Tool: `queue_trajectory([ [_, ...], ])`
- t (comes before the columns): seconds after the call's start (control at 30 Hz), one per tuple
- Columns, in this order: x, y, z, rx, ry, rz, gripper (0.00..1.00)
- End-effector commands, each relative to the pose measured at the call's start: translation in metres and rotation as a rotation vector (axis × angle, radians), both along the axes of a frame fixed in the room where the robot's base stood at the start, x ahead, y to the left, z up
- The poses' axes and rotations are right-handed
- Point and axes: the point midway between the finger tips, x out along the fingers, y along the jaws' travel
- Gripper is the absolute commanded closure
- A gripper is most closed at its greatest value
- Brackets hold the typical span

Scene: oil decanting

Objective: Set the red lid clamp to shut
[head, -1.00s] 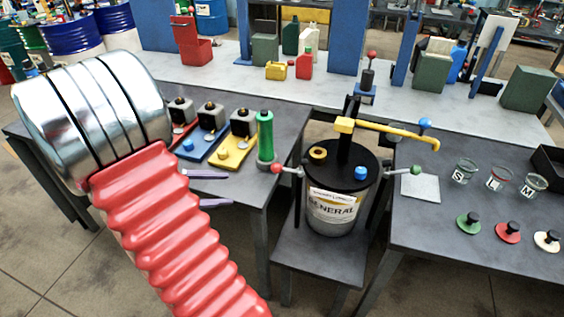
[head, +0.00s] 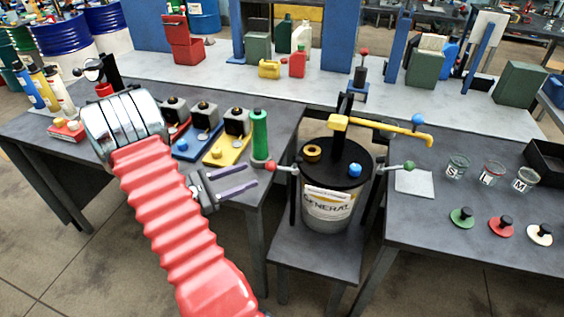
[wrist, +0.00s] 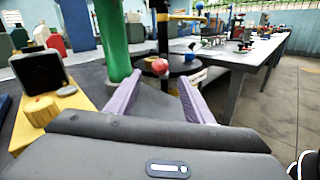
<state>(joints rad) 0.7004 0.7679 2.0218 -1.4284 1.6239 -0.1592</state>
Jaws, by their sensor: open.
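The red lid clamp (head: 271,166) is a lever with a red ball knob, sticking out from the left rim of the pail (head: 333,205). The pail has a black lid and a "GENERAL" label. Its red knob shows in the wrist view (wrist: 160,66) beyond and between my fingertips, apart from them. My gripper (head: 252,176) is open and empty, with purple fingers pointing right toward the knob, a short gap away. In the wrist view my gripper (wrist: 160,82) shows both fingers spread. The clamp's inner end at the rim is hard to make out.
A green cylinder (head: 260,134) stands close behind my fingers at the table edge. The yellow base (head: 227,152) with a black block is left of it. A green-knobbed clamp (head: 408,166) is on the pail's right. A yellow pump handle (head: 390,128) extends over the lid.

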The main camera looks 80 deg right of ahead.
Motion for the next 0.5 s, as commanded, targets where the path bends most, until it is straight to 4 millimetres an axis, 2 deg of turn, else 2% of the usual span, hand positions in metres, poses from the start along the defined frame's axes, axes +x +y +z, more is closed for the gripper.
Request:
queue_trajectory([
  [0.27, -0.006, -0.005, 0.000, 0.000, 0.000, -0.001, 0.53],
  [0.5, -0.029, -0.024, 0.000, 0.001, -0.001, -0.003, 0.53],
])
